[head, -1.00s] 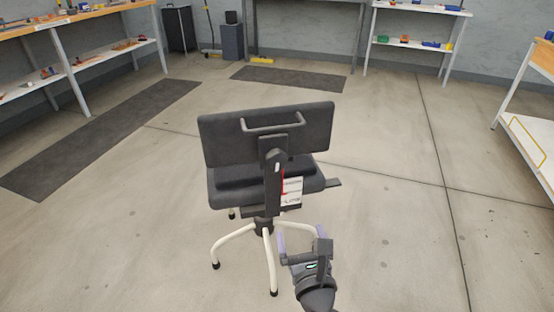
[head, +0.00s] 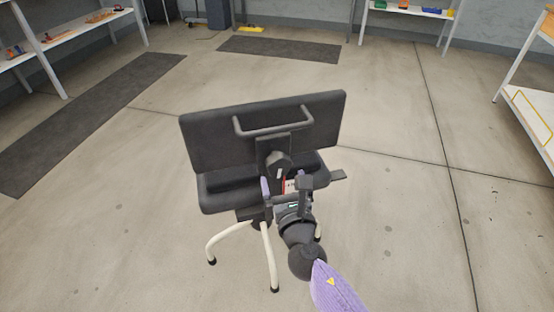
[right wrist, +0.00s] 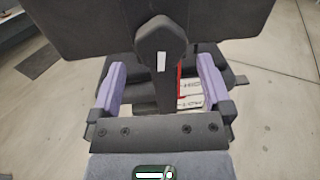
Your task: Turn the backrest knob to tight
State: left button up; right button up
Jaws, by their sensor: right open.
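The black office chair shows its back to me, with its backrest (head: 215,135) upright and a grey handle bar on it. The backrest knob (right wrist: 160,45) is dark and faceted with a white mark, on the post behind the backrest. It also shows in the head view (head: 279,164). My right gripper (head: 283,184) is open just below and in front of the knob. In the right wrist view its two purple fingers (right wrist: 160,80) stand apart on either side of the post, with the knob beyond and above them. Nothing is between the fingers in their grip. My left gripper is out of view.
A red and white label (right wrist: 192,95) hangs on the post, partly hidden. A dark lever (head: 338,175) sticks out right of the seat. The pale chair legs (head: 268,260) stand on open floor. Shelves (head: 85,30) and a bench (head: 530,110) are well away.

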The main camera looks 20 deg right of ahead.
aim_at(279, 167)
jog(key=w, duration=0.2)
jog(key=w+b, duration=0.1)
jog(key=w, duration=0.1)
jog(key=shift+w+d+f, duration=0.15)
jog(key=shift+w+d, duration=0.05)
jog(key=shift+w, duration=0.55)
jog(key=shift+c, duration=0.3)
jog(key=c, duration=0.9)
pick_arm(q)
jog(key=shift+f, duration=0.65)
